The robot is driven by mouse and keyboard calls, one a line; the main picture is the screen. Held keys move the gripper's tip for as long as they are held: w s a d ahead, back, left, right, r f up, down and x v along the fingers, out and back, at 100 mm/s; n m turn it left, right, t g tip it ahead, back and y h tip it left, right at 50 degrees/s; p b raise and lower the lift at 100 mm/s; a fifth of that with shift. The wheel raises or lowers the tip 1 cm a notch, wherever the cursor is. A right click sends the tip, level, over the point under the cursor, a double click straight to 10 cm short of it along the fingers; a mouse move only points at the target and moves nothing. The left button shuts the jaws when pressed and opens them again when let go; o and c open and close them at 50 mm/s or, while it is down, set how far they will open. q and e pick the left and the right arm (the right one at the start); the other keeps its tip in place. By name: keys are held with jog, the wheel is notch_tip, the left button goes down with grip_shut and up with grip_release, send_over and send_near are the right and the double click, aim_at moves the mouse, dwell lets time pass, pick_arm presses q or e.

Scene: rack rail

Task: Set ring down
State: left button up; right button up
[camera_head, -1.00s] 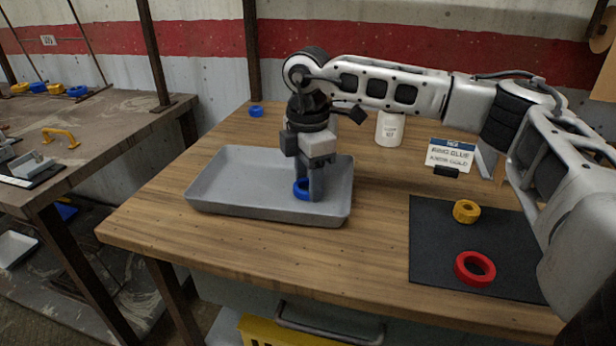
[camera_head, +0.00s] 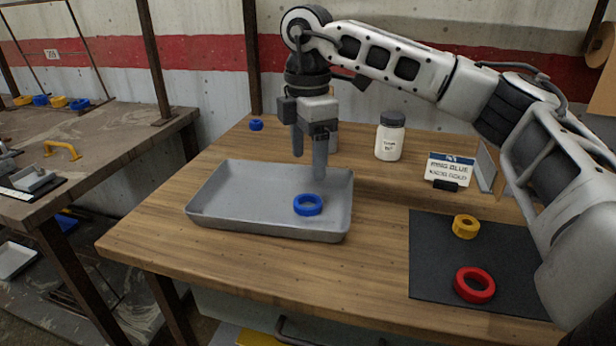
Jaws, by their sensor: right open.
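A blue ring (camera_head: 308,211) lies flat in the right half of the grey tray (camera_head: 222,222) on the wooden table. My right gripper (camera_head: 309,167) is above the tray, over and slightly behind the ring. Its two fingers point down, are apart and hold nothing. The fingertips are clear of the ring. My left gripper does not show in the head view.
A black mat (camera_head: 431,262) at the right holds a yellow ring-like piece (camera_head: 466,219) and a red ring (camera_head: 456,285). A white jar (camera_head: 389,142) and a sign (camera_head: 450,168) stand behind. A small blue piece (camera_head: 256,125) lies at the back left.

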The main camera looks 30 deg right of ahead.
notch_tip(320, 180, up, 4)
jog(key=shift+f, duration=0.1)
dwell(0.5)
